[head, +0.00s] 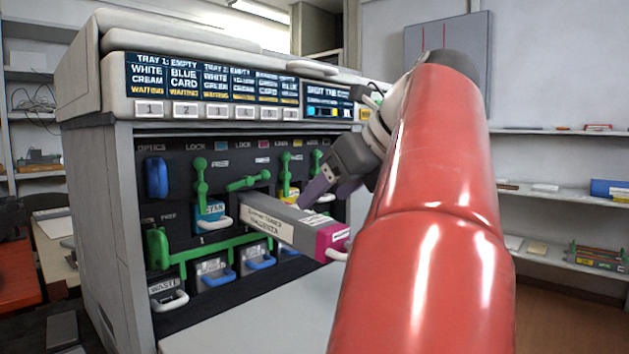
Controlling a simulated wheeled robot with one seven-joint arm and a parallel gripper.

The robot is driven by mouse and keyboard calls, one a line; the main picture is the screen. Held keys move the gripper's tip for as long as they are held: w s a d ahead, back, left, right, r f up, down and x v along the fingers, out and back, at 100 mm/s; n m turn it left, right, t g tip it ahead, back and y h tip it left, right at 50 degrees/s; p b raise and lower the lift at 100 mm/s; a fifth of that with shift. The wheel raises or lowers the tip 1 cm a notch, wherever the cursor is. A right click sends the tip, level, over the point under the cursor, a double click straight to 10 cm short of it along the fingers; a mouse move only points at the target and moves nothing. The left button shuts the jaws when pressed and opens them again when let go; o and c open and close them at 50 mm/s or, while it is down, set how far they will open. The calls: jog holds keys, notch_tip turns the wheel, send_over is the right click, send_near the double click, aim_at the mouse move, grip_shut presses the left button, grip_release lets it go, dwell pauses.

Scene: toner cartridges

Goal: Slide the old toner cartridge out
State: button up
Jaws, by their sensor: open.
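The magenta toner cartridge (283,222) is a long grey box with a magenta front end and a pale loop handle. It sticks far out of its slot in the printer (105,190), and its rear end is hidden inside. The label on its side reads magenta. My gripper (311,201) is open, its dark fingers just above and behind the cartridge's top right side. I cannot tell whether a finger touches it. My red arm hides the right part of the printer. The green lock lever (248,182) above the slot lies nearly sideways.
A cyan cartridge (212,217) sits in the slot to the left under an upright green lever (200,185). A waste box (168,295) and several blue-handled units fill the lower row. A pale flat surface (255,318) lies below the protruding cartridge. Shelves stand at right.

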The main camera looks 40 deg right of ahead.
aim_at(339, 230)
jog(key=b+x, duration=0.2)
jog(key=x, duration=0.7)
jog(key=shift+a+f, duration=0.1)
jog(key=c, duration=1.5)
jog(key=shift+o, duration=0.2)
jog(key=shift+s, duration=0.1)
grip_shut()
jog(key=shift+s+d+r+p, duration=0.15)
jog(key=shift+s+p, duration=0.1)
jog(key=shift+s, duration=1.8)
jog(key=shift+s+d+r+p, duration=0.1)
jog(key=shift+s+d+p, duration=0.1)
jog(key=shift+s, duration=1.85)
jog(key=shift+s+d+f+p, duration=0.1)
jog(key=shift+s+p, duration=0.35)
jog(key=shift+s, duration=1.4)
jog(key=shift+s, duration=0.1)
